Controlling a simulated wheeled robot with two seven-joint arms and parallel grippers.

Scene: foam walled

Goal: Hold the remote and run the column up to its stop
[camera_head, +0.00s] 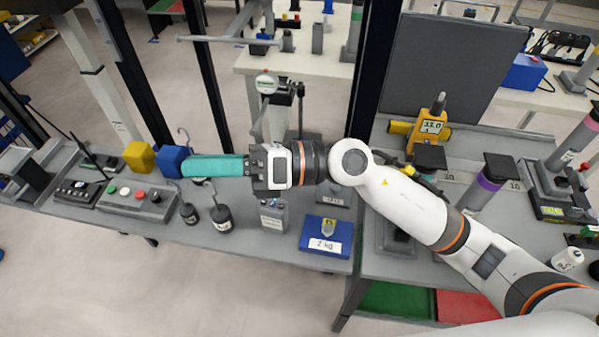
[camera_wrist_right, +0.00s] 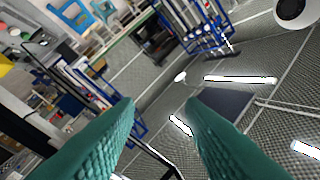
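My right gripper (camera_head: 186,166) has teal fingers and reaches left over the grey bench in the head view. In the right wrist view its two fingertips (camera_wrist_right: 161,101) stand apart with nothing between them. A grey box with green, white and red buttons (camera_head: 138,197) lies on the bench, below and left of the fingertips. A small upright grey box with buttons (camera_head: 272,216) stands below my right wrist. I cannot tell which of these, if either, is the remote. Dark upright posts (camera_head: 203,75) rise behind the bench; I cannot tell which is the column. My left gripper is not in view.
A blue block (camera_head: 170,161) and a yellow block (camera_head: 139,157) appear beside the fingertips. Dark hooked weights (camera_head: 221,217) stand near the bench's front edge. A blue 2 kg block (camera_head: 326,236) sits to their right. A yellow gauge (camera_head: 431,127) stands on the right bench.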

